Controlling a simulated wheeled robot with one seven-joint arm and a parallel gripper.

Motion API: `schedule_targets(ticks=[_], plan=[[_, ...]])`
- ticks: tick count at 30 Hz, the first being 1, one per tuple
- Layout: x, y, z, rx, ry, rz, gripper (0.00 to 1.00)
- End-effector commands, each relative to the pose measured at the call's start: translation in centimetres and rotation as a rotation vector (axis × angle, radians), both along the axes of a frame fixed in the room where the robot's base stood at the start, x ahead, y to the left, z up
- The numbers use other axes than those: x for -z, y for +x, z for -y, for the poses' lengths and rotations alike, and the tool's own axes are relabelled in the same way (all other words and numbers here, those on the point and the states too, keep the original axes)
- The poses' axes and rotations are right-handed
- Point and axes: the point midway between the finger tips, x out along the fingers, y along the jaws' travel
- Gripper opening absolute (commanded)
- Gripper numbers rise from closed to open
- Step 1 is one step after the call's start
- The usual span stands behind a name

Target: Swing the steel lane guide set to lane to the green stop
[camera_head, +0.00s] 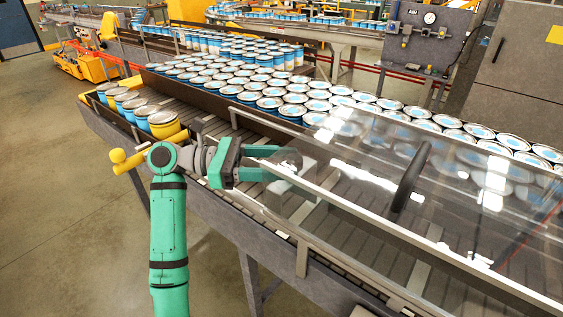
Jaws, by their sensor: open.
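My gripper (279,163) is open, its two green fingers spread and pointing right over the roller conveyor, near the left end of the clear cover. A dark rounded shape and a pale grey block (300,190) show at and beyond the fingertips. I cannot tell whether they touch the fingers, or whether either belongs to the steel lane guide. I cannot make out the green stop; the only clear green is on my arm.
The clear cover (350,165) with a black handle (410,178) spans the conveyor's right part. Many blue-and-white cans (270,103) fill the far lane. Several cans, one with a yellow body (164,125), stand in the near left lane. The rollers (340,245) at front are bare.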

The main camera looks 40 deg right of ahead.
Motion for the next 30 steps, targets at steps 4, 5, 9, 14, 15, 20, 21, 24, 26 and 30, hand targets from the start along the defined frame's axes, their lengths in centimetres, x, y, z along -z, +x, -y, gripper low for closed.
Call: schedule_targets(ticks=[4,5,9,14,15,20,21,24,26,30], plan=[[0.0,0.7,-0.6,-0.003,0.001,-0.001,0.50],[0.0,1.0,-0.8,-0.003,0.001,-0.001,0.50],[0.0,2.7,-2.5,-0.006,0.001,-0.001,0.50],[0.0,4.9,-4.7,-0.005,0.001,-0.001,0.50],[0.0,5.4,-5.1,-0.005,0.001,-0.001,0.50],[0.0,7.0,-6.7,-0.002,0.000,0.000,0.50],[0.0,7.2,-7.0,-0.002,0.001,-0.001,0.50],[0.0,7.7,-7.4,-0.002,0.000,0.000,0.50],[0.0,7.8,-7.5,-0.001,0.000,0.000,0.50],[0.0,7.8,-7.6,-0.001,0.000,0.000,0.50]])
